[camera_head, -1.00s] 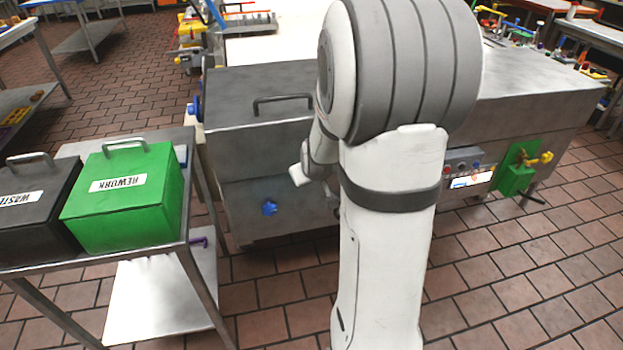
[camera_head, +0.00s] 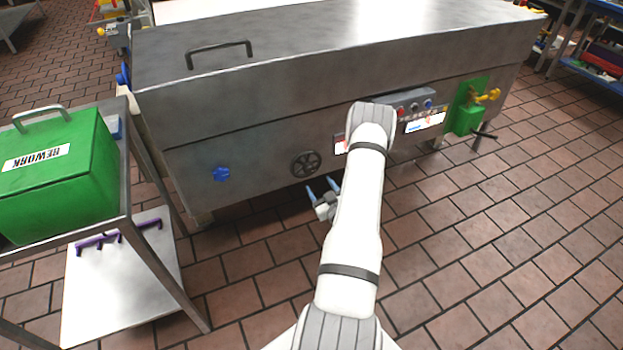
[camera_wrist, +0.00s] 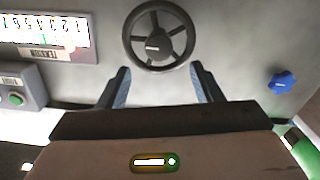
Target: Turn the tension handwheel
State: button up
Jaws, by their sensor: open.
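The tension handwheel (camera_head: 306,164) is a dark spoked wheel on the front panel of the steel machine (camera_head: 260,140). In the wrist view the handwheel (camera_wrist: 158,38) is straight ahead, with a small label on its hub. My gripper (camera_head: 322,190) is just below and in front of the wheel in the head view. In the wrist view its two blue-grey fingers (camera_wrist: 160,80) are open and empty, apart from the wheel, with its rim beyond the gap between them. A white scale plate (camera_wrist: 45,30) with numbers and the word TENSION is left of the wheel there.
A blue knob (camera_head: 221,174) sits left of the wheel. A control box (camera_head: 410,100) and a green bracket with a yellow handle (camera_head: 468,112) are to the right. A cart with a green REWORK bin (camera_head: 60,185) stands at the left. The floor in front is clear.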

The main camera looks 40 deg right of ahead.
aim_at(310, 172)
jog(key=shift+x, duration=3.7)
jog(key=shift+f, duration=0.15)
jog(key=shift+c, duration=0.6)
